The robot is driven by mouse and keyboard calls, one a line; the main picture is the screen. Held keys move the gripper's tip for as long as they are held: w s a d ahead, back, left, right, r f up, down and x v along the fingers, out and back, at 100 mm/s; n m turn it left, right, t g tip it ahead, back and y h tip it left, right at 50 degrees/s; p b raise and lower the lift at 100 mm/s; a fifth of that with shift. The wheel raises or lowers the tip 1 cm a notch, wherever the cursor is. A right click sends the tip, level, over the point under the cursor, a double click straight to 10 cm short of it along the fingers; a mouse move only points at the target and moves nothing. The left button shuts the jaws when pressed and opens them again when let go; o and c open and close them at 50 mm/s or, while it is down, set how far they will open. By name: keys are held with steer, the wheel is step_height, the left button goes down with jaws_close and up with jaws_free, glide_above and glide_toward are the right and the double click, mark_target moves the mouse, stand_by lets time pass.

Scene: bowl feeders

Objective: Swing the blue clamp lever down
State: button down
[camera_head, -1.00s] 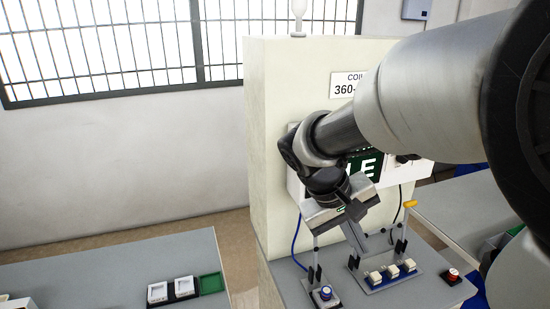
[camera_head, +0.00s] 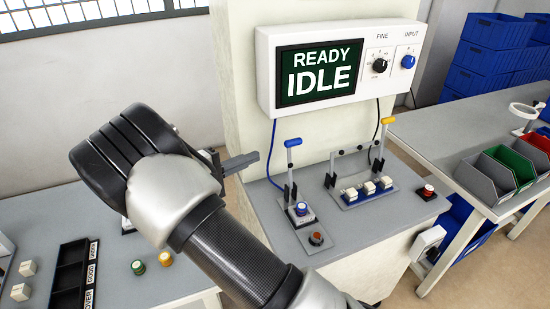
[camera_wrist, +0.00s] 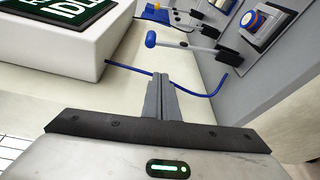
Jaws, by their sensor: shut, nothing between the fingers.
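The blue clamp lever (camera_head: 292,143) stands upright on its small fixture at the left of the machine's bench, its blue grip at the top. In the wrist view the blue lever (camera_wrist: 151,39) lies ahead of the fingers, with a gap between. My gripper (camera_head: 256,158) is shut and empty, left of the lever in the head view and apart from it. Its closed fingers also show in the wrist view (camera_wrist: 161,85).
A yellow-handled lever (camera_head: 387,121) stands right of the blue one, behind several white blocks. The display box (camera_head: 265,65) reads READY IDLE above. A blue cable (camera_head: 272,150) hangs near the blue lever.

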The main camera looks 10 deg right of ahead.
steer(key=shift+w+a+f+t, duration=0.2)
steer(key=shift+a+f+t, duration=0.05)
steer(key=shift+a+t, duration=0.2)
steer(key=shift+d, duration=0.1)
steer(key=r+x, duration=0.1)
steer(key=x, duration=0.9)
steer(key=shift+s+d+f, duration=0.1)
steer(key=shift+s+d, duration=0.1)
steer(key=shift+s, duration=0.85)
steer(key=shift+s+d+f, duration=0.1)
steer(key=shift+s+d, duration=0.1)
steer(key=shift+s, duration=0.8)
